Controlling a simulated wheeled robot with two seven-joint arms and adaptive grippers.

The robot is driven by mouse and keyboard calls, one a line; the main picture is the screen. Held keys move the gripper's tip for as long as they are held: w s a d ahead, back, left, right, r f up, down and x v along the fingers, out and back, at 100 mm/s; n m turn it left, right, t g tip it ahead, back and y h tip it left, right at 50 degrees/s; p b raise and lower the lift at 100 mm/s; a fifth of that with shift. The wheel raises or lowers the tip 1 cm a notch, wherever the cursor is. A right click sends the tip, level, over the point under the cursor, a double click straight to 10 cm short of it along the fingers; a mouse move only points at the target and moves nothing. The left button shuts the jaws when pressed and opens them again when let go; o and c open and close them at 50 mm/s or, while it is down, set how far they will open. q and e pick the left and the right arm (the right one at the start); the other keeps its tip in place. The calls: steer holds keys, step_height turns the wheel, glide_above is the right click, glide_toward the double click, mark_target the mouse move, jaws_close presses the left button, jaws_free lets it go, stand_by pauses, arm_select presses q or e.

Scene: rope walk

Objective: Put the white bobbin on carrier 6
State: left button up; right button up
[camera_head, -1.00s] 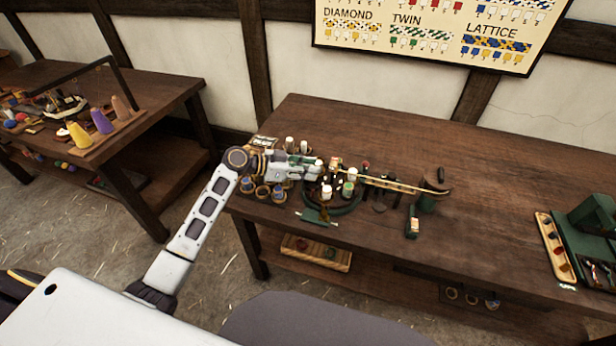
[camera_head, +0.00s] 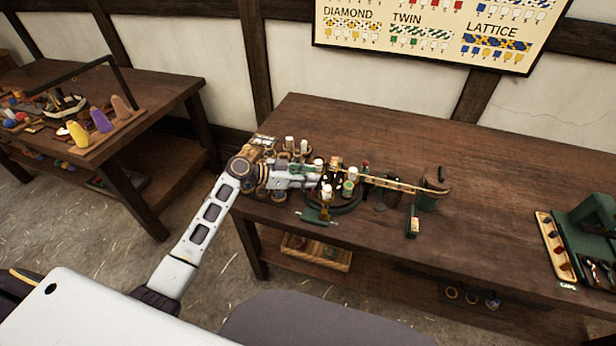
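The round braiding stand with carriers (camera_head: 347,207) sits on the long bench, with several bobbins upright around it. A white-topped bobbin (camera_head: 326,190) stands at its front left, and another pale one (camera_head: 318,163) at its back left. A green-and-white bobbin (camera_head: 348,188) is at the right. My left gripper (camera_head: 316,178) reaches in from the left, its fingers among the bobbins at the stand's left side. The fingertips are too small to tell whether they hold a bobbin. Carrier numbers cannot be read. My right gripper is out of view.
A pale rod (camera_head: 395,184) runs from the stand to a green post (camera_head: 429,201). The bench's back right is clear.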

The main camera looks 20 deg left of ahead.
arm_select(q)
steer(key=shift+o, duration=0.3)
steer(key=shift+r, duration=0.15)
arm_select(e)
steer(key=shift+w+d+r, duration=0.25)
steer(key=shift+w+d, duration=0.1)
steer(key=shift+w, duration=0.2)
arm_select(q)
steer(key=shift+s+a, duration=0.15)
steer(key=shift+a, duration=0.15)
steer(key=b+v, duration=0.1)
steer(key=v, duration=0.9)
steer(key=shift+a, duration=0.15)
steer(key=shift+s+a+r, duration=0.3)
steer(key=shift+s+a, duration=0.05)
steer(key=shift+a, duration=0.05)
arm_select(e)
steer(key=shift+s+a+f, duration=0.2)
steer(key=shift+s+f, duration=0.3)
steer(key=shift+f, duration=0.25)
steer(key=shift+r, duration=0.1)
